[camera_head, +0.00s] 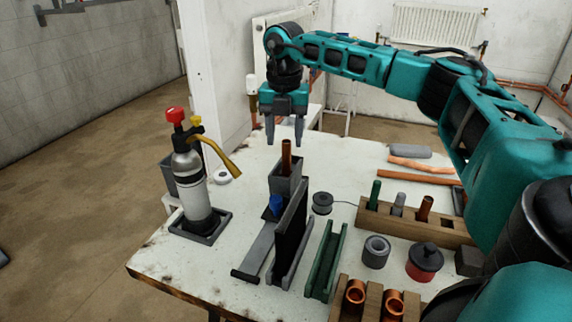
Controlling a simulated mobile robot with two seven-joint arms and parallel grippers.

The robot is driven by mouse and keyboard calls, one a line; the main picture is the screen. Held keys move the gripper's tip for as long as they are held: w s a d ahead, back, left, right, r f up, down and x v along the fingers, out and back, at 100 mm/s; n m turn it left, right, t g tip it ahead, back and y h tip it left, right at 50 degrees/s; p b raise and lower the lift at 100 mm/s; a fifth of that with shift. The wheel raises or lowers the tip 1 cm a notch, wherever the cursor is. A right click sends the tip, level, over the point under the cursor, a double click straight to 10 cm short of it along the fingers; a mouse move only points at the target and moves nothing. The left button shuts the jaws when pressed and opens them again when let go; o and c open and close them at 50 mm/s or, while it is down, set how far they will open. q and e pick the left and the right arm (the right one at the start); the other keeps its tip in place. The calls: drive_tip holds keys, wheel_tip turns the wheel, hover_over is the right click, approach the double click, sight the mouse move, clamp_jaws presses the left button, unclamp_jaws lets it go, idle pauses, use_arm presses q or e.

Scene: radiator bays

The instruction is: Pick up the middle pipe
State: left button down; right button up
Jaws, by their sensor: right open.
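My right gripper (284,142) is open and points down, its two dark fingers apart and nothing visible between them. Just below the fingertips, an upright copper pipe (287,158) stands in a grey square holder (286,184) on the table. I cannot tell whether the fingertips are level with its top. To the right, a wooden rack (440,233) holds a green piece (375,193), a grey piece (398,203) and a copper pipe (425,208) in a row. My left gripper is not in view.
A gas torch (193,180) stands in a tray at the table's left. Dark and green channels (326,260) lie in front. A solder spool (322,203), grey ring (376,251), red tin (424,265) and wooden block with copper fittings (373,300) are nearby. Loose pipes (420,177) lie at the back right.

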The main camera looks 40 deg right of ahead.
sight(286, 154)
drive_tip(key=f, duration=0.5)
drive_tip(key=shift+s+f, duration=0.15)
drive_tip(key=shift+s, duration=0.1)
clamp_jaws()
